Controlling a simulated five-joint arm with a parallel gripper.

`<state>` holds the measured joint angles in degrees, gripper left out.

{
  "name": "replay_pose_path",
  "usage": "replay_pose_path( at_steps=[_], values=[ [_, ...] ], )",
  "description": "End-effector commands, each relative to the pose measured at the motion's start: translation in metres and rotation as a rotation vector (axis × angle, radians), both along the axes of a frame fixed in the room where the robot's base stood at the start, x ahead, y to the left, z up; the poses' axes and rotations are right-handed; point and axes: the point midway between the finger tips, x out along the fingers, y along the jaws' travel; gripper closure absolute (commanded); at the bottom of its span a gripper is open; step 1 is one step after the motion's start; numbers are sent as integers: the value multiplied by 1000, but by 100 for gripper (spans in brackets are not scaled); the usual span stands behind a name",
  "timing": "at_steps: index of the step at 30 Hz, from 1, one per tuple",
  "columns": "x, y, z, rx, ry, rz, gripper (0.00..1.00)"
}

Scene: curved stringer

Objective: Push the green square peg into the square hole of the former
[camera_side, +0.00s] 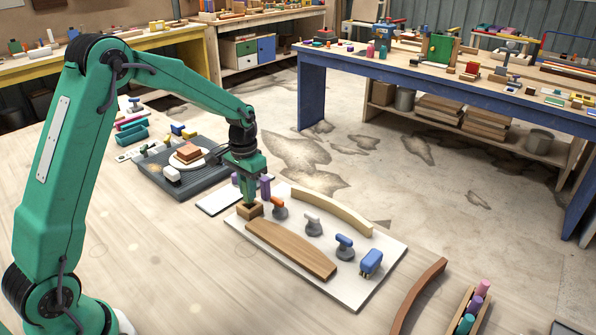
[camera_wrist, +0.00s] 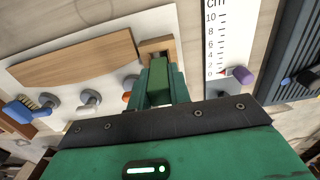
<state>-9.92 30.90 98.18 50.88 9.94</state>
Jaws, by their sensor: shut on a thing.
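The green square peg (camera_wrist: 158,82) is upright or nearly so between the two fingers of my gripper (camera_wrist: 159,92), which is shut on it. In the side view my gripper (camera_side: 249,192) points down over the former (camera_side: 250,212), a small wooden block at the left corner of a white board. In the wrist view the peg's far end meets the former (camera_wrist: 157,43), at its square opening. How deep the peg sits cannot be told; the fingers and peg cover much of the hole. In the side view peg and fingers blend, both green.
On the white board (camera_side: 365,290) lie a wide curved wood piece (camera_side: 290,250), a pale curved strip (camera_side: 332,211) and several knobbed clamps, one orange-topped (camera_side: 278,207). A ruler plate (camera_wrist: 228,40) with a purple knob (camera_wrist: 243,75) lies beside. A brown curved strip (camera_side: 418,295) lies at right.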

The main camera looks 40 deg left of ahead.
Motion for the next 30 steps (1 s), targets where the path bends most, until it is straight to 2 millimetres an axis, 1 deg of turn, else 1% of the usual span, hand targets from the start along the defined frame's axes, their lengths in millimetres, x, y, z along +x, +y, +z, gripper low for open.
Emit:
replay_pose_path(
  at_steps=[30],
  values=[
    [0, 0, -18, 0, 0, 0, 100]
  ],
)
